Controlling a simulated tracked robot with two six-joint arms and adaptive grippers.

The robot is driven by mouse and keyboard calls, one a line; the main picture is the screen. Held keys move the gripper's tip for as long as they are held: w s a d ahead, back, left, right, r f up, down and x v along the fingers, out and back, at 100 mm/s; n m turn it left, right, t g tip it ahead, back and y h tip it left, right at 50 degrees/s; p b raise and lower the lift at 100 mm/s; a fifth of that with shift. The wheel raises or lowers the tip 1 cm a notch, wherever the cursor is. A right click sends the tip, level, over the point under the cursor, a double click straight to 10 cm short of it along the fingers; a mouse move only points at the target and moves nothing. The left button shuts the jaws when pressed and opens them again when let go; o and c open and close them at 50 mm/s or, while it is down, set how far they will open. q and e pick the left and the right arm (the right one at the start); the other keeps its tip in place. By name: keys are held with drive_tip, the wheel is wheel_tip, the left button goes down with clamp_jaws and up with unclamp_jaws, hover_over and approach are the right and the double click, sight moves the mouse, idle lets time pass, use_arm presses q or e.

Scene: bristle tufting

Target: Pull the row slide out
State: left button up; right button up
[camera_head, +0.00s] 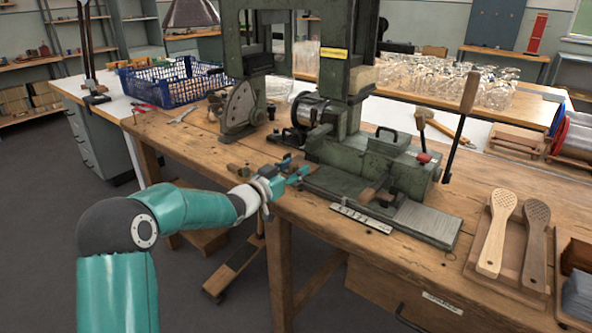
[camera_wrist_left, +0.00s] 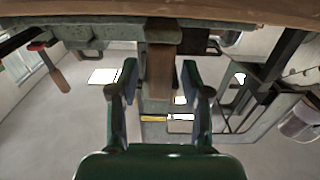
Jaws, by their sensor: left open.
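The green tufting machine (camera_head: 395,165) stands on the wooden bench, with a low metal bed (camera_head: 345,184) along its front. At the bed's left end are small metal and brown parts (camera_head: 285,161), which may belong to the row slide; I cannot make out the slide clearly. My left gripper (camera_head: 298,175) is at this end, over the bench's front edge. In the left wrist view my gripper (camera_wrist_left: 160,68) is open, its fingers on either side of a brown wooden piece (camera_wrist_left: 160,88) below a grey metal bar (camera_wrist_left: 110,33). I cannot tell whether they touch it. My right gripper is not in view.
A blue crate (camera_head: 175,82) stands at the back left. A tray with two wooden brush bodies (camera_head: 497,232) is at the right. A dark lever with a wooden grip (camera_head: 469,92) rises beside the machine. The floor left of the bench is clear.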

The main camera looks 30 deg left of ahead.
use_arm(q)
clamp_jaws()
